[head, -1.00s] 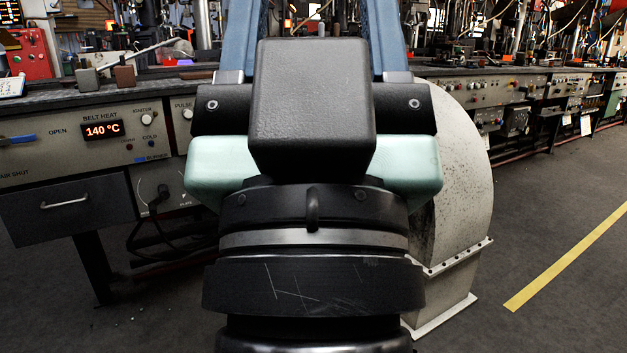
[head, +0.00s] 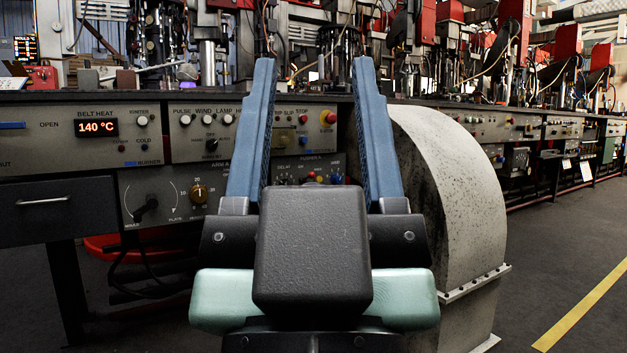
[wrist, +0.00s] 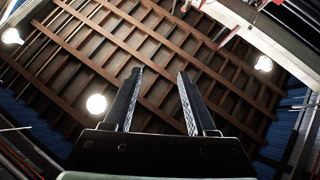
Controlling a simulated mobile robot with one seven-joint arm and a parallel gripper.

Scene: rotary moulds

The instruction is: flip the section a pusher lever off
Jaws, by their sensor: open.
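My gripper (head: 314,65) stands upright in the middle of the head view, its two blue fingers wide apart with nothing between them. In the wrist view my gripper (wrist: 160,74) is also open and empty, pointing at the ceiling. Behind the fingers, low on the bench front, is a grey panel marked PUSHER A (head: 318,160).
Left are a belt heat panel (head: 97,128) reading 140 °C and a grey drawer (head: 52,203). A panel with wind, lamp and stop controls (head: 302,128) sits above the pusher panel. A curved pale housing (head: 450,190) stands close right of my gripper. Floor is clear farther right.

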